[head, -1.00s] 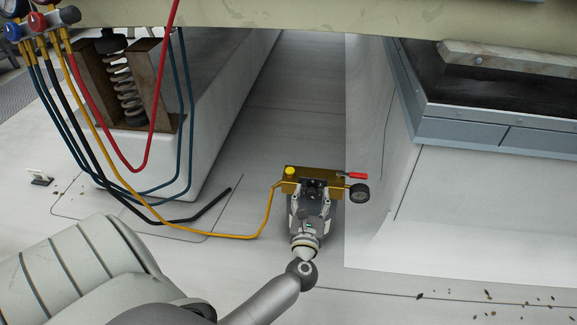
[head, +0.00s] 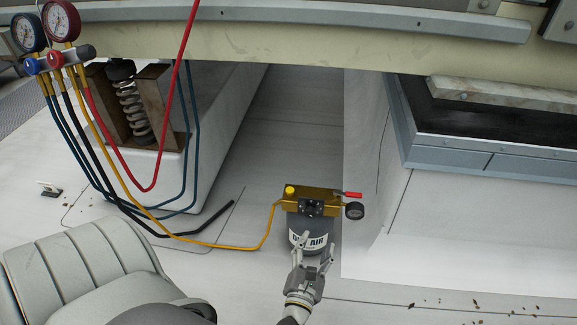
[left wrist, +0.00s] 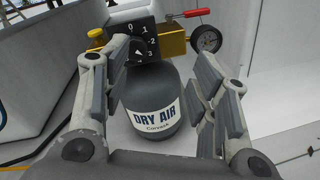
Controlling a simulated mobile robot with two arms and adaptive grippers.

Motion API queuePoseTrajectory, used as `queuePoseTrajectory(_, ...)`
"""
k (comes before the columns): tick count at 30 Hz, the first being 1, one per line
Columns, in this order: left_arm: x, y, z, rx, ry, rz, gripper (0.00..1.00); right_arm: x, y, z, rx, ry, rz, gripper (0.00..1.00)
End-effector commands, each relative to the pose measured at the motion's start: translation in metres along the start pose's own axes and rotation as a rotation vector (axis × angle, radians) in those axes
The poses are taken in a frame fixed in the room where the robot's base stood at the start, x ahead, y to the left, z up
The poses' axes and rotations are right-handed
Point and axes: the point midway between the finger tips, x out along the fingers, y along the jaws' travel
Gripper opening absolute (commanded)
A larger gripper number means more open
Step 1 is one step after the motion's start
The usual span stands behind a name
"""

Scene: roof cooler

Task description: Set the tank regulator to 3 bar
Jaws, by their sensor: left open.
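A dark grey tank (head: 306,230) labelled "DRY AIR" stands on the roof; it also shows in the left wrist view (left wrist: 150,88). A brass regulator block (head: 322,200) sits on top. Its black dial plate (left wrist: 141,30), marked 0 to 3, faces my left gripper. My right gripper is out of view.
The block carries a yellow cap (head: 290,191), a red lever (head: 352,195), a round gauge (head: 355,211) and a yellow hose (head: 232,247). Manifold gauges (head: 44,28) with hanging hoses are at the upper left. A beam (head: 300,45) crosses above.

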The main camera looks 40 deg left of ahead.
Motion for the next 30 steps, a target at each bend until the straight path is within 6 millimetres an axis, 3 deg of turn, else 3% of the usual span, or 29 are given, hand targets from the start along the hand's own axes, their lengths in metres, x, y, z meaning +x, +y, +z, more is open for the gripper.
queuePoseTrajectory(1, -0.001, 0.001, 0.009, 0.041, 0.002, -0.018, 0.54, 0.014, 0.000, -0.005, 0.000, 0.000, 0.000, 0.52)
queuePoseTrajectory(7, -0.006, -0.006, 0.018, 0.206, 0.002, -0.087, 0.54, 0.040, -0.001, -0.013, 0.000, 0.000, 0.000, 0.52)
queuePoseTrajectory(30, -0.042, -0.025, 0.038, 0.833, -0.032, -0.382, 0.54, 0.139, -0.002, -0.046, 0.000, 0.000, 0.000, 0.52)
